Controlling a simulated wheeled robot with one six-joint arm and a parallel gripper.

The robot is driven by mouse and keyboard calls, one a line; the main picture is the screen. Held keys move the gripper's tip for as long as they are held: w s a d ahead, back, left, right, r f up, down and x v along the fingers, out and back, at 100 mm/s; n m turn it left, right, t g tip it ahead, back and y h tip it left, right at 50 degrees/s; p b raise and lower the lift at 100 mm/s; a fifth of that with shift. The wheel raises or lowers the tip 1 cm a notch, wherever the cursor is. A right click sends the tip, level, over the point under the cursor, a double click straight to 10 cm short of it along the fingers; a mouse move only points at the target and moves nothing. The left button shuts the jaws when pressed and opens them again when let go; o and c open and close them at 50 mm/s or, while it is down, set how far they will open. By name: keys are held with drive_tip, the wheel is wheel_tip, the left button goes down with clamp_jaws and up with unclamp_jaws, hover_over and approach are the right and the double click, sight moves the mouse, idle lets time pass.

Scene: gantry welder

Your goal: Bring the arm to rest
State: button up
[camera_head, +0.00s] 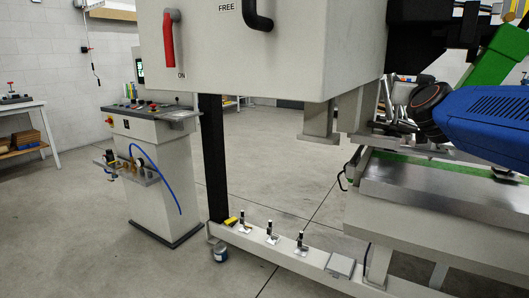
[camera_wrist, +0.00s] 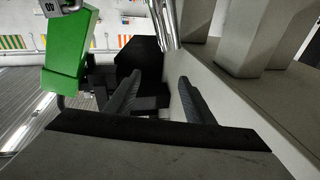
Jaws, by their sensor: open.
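My gripper (camera_wrist: 158,78) shows in the wrist view as two dark ribbed fingers standing apart. Nothing is held between them. Dark block shapes lie behind the fingers, and I cannot tell how far off they are. A black strip (camera_wrist: 160,133) crosses the near part of this view, in front of the finger bases. A pale surface (camera_wrist: 250,90) runs close by on the right. A green part (camera_wrist: 70,55) is at upper left. I cannot make out my gripper in the camera_head view.
A large pale cabinet (camera_head: 240,55) with red and black handles fills the upper middle. A blue housing (camera_head: 490,125) is at right above a metal bench (camera_head: 430,190). A control pedestal (camera_head: 155,170) stands at left. A low rail (camera_head: 280,250) carries small levers. Floor beyond is open.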

drive_tip(key=s+a+f+n+g+y, duration=0.2)
drive_tip(key=s+a+f+g+y, duration=0.15)
drive_tip(key=s+a+f, duration=0.45)
drive_tip(key=s+a+f+n+g+y, duration=0.2)
drive_tip(key=s+a+f+n+y, duration=0.15)
drive_tip(key=f, duration=0.85)
drive_tip(key=s+f+g, duration=0.8)
drive_tip(key=s+f, duration=1.3)
drive_tip(key=shift+s+a+m+h, duration=0.15)
drive_tip(key=shift+s+m+h, duration=0.15)
drive_tip(key=shift+m, duration=0.15)
